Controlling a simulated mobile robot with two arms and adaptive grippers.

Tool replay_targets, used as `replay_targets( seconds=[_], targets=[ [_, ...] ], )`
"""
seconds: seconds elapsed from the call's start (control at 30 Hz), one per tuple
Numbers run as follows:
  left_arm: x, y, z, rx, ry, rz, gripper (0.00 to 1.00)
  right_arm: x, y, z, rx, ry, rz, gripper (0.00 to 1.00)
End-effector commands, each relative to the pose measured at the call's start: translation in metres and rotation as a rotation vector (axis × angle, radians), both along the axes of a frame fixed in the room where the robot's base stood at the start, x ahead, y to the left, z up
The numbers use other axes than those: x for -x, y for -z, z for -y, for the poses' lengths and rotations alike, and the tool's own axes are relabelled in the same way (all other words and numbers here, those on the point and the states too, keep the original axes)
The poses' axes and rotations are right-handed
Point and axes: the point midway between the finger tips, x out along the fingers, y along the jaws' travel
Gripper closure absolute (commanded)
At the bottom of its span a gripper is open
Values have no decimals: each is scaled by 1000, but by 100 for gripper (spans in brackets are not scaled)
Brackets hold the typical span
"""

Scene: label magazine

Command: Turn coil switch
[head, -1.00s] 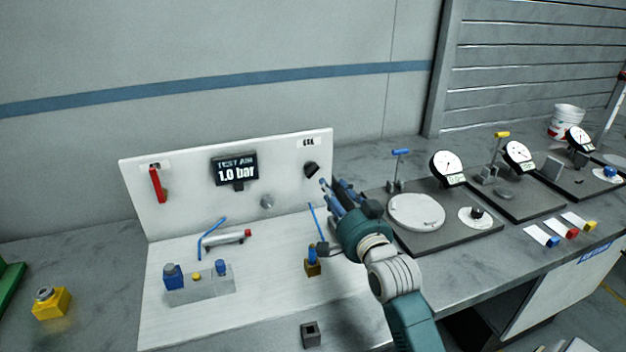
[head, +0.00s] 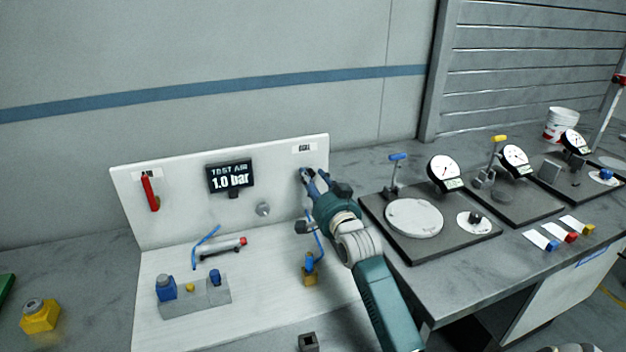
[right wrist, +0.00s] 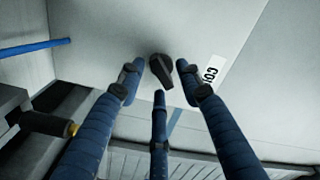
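The coil switch is a black knob (right wrist: 163,72) with a pointer shape on the white upright panel (head: 280,165). It is under a small white label (head: 304,148) that also shows in the right wrist view (right wrist: 212,72). My right gripper (head: 309,175) is at the panel, below that label, and its fingers hide the knob in the head view. In the right wrist view its blue fingers are spread, with one tip on each side of the knob and the third below it. I see no clear contact. My left gripper is not in view.
On the panel are a red lever (head: 150,192), a display (head: 231,177) reading 1.0 bar and a grey round knob (head: 263,209). A grey block (head: 206,296) with blue parts stands in front. Dial gauges (head: 445,173) on dark plates stand to the right.

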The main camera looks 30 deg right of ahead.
Motion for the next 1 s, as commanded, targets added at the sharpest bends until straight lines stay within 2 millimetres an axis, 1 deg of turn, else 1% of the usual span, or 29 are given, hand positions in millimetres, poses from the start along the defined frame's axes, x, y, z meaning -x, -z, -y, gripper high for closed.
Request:
replay_targets(
  seconds=[0.27, 0.37, 0.4, 0.43, 0.47, 0.77, 1.0],
  targets=[
    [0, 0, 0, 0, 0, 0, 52, -2, 0, 0, 0, -1, 1, 65],
    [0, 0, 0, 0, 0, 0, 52, -2, 0, 0, 0, -1, 1, 82],
    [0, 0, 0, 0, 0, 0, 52, -2, 0, 0, 0, -1, 1, 90],
    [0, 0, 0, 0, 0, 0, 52, -2, 0, 0, 0, -1, 1, 96],
    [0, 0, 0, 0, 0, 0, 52, -2, 0, 0, 0, -1, 1, 100],
    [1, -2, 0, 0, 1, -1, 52, -2, 0, 0, 18, 0, -4, 100],
    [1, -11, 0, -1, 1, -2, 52, -2, -2, 0, 122, -1, -32, 100]
  ],
)
